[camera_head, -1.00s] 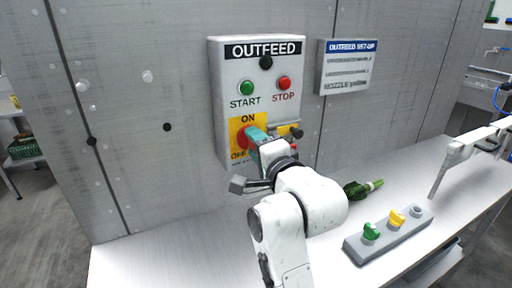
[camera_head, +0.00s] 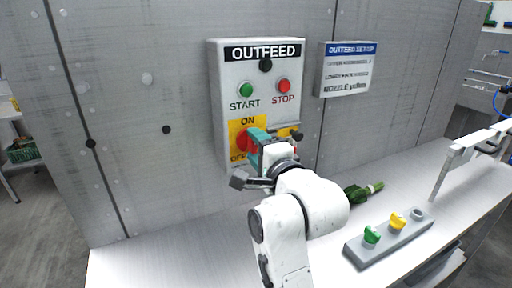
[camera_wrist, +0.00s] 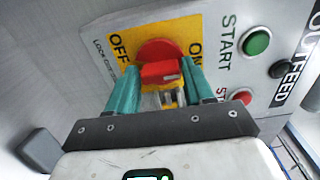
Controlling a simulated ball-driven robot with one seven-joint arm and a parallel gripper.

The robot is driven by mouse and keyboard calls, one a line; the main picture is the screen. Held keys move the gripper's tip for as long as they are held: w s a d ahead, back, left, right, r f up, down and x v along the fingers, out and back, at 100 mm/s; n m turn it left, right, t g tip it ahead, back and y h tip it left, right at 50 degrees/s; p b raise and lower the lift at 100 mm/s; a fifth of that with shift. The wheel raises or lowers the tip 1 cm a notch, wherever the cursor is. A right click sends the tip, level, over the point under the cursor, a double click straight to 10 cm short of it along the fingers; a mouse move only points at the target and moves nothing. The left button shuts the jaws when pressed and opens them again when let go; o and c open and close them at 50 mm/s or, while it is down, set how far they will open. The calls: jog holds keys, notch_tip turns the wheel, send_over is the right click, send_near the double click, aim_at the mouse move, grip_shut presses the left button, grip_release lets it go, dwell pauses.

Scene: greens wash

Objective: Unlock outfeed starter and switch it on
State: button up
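The OUTFEED starter box (camera_head: 230,105) hangs on the grey wall with a green START button (camera_head: 246,89) and a red STOP button (camera_head: 283,87). Below them is a red rotary switch (camera_head: 241,139) on a yellow ON/OFF plate, also seen in the wrist view (camera_wrist: 158,49). My gripper (camera_head: 256,140) reaches the switch from the front right. In the wrist view its teal fingers (camera_wrist: 160,72) stand on either side of the switch's red block; whether they press on it is unclear. A small yellow and metal part (camera_wrist: 170,98) shows between the fingers, partly hidden.
On the bench, a grey holder (camera_head: 385,243) carries a green key-like piece (camera_head: 371,235), a yellow one (camera_head: 398,221) and an empty socket. Green vegetables (camera_head: 362,192) lie behind it. A sign (camera_head: 346,70) hangs right of the box. The bench's left part is clear.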

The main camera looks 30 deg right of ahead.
jog(key=shift+o, duration=1.4)
jog(key=s+b, duration=0.1)
jog(key=s, duration=0.9)
jog(key=shift+s, duration=0.4)
jog(key=shift+a, duration=0.1)
